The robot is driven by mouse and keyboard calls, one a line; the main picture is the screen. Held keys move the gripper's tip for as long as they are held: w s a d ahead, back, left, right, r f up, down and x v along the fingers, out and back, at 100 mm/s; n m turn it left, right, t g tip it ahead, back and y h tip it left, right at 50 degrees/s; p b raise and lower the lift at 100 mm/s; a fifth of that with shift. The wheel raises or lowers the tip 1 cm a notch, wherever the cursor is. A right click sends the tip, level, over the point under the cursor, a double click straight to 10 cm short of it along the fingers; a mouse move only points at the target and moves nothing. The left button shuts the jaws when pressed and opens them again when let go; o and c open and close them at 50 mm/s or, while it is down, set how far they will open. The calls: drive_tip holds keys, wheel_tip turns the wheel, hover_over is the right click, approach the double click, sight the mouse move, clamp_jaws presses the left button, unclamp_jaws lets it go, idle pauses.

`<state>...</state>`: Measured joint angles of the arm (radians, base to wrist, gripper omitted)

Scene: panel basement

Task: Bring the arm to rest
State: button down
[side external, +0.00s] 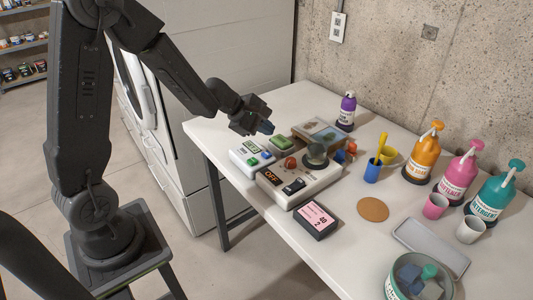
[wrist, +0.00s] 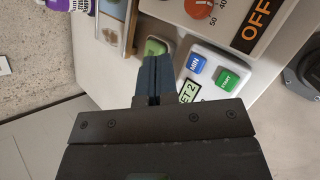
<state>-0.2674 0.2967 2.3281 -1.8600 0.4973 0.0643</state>
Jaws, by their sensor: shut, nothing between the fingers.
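My gripper (side external: 267,127) is shut and empty. It is in the air above the back left of the white table (side external: 218,127), beside the white timer box (side external: 240,158) with its blue and green buttons. In the wrist view its blue-grey fingers (wrist: 156,75) are together, pointing towards a green block (wrist: 156,47). The blue MIN button (wrist: 196,63) and green button (wrist: 228,80) are to their right. I cannot tell the exact height of the fingertips over the table.
The panel with the OFF label (side external: 272,177), red knob and dome stands close by. A framed tray (side external: 320,133) and purple bottle (side external: 347,111) are behind. Detergent bottles (side external: 487,193), cups, a cork disc (side external: 373,209) and a pink-labelled box (side external: 315,219) occupy the right. A concrete wall bounds the back.

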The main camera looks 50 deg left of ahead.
idle(0.4)
drive_tip(key=s+d+r+m+g+h, duration=0.2)
drive_tip(key=s+d+r+m, duration=0.8)
drive_tip(key=d+r+m, duration=0.25)
drive_tip(key=s+a+r+m+y, duration=0.1)
drive_tip(key=s+a+m+y, duration=0.1)
drive_tip(key=s+m+y, duration=0.3)
drive_tip(key=s+m, duration=0.4)
drive_tip(key=s, duration=0.4)
drive_tip(key=shift+s+a+m+g+y, duration=0.2)
drive_tip(key=shift+s+m+g+y, duration=0.15)
drive_tip(key=shift+g+y, duration=0.05)
